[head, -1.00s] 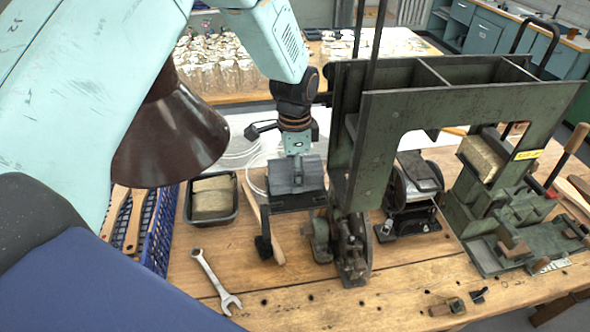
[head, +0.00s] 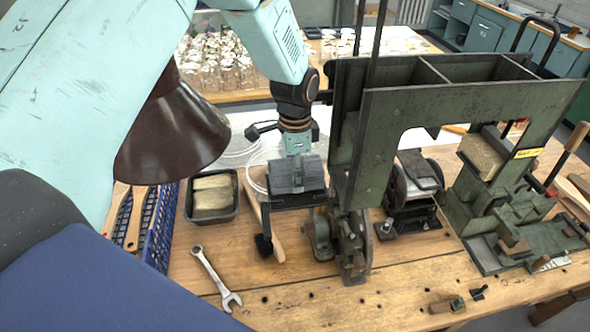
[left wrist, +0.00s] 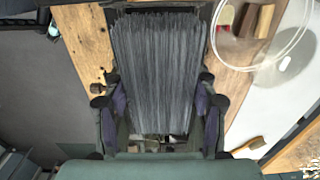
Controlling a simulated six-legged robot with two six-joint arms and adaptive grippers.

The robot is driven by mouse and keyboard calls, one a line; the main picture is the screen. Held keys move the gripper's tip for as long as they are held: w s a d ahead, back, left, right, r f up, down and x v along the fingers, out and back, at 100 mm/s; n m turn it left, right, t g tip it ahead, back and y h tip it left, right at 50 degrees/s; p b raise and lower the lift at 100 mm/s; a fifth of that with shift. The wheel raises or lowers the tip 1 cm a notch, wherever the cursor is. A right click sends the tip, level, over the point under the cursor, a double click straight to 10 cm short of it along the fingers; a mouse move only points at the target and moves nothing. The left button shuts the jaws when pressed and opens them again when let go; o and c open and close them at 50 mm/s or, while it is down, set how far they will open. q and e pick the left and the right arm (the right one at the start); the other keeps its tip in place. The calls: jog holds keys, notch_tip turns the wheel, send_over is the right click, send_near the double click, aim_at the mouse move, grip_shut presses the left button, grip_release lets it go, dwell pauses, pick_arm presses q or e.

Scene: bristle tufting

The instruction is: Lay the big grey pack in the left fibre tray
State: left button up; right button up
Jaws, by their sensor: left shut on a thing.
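The big grey pack (head: 312,180) is a dark grey bundle at the middle of the head view, below my left wrist. In the left wrist view the pack (left wrist: 155,70) shows long fine fibres lying between the two fingers. My left gripper (head: 296,157) is shut on it; the fingers (left wrist: 155,100) press on both sides. A dark flat tray-like plate (head: 290,203) shows directly under the pack, left of the green machine; I cannot tell whether the pack touches it or whether it is the left fibre tray. My right gripper is not in view.
The green machine frame (head: 420,120) stands close right of the pack. A wrench (head: 214,274) and blue crate (head: 163,230) lie nearer. The front middle of the bench is mostly clear.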

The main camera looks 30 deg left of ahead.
pick_arm(q)
jog(key=shift+w+f, duration=0.1)
jog(key=shift+f, duration=0.2)
jog(key=shift+r, duration=0.1)
dwell(0.6)
jog(key=shift+s, duration=0.2)
jog(key=shift+w+f, duration=0.1)
jog(key=shift+f, duration=0.55)
dwell(0.6)
jog(key=o, duration=1.2)
jog(key=o, duration=0.4)
jog(key=shift+c, duration=0.2)
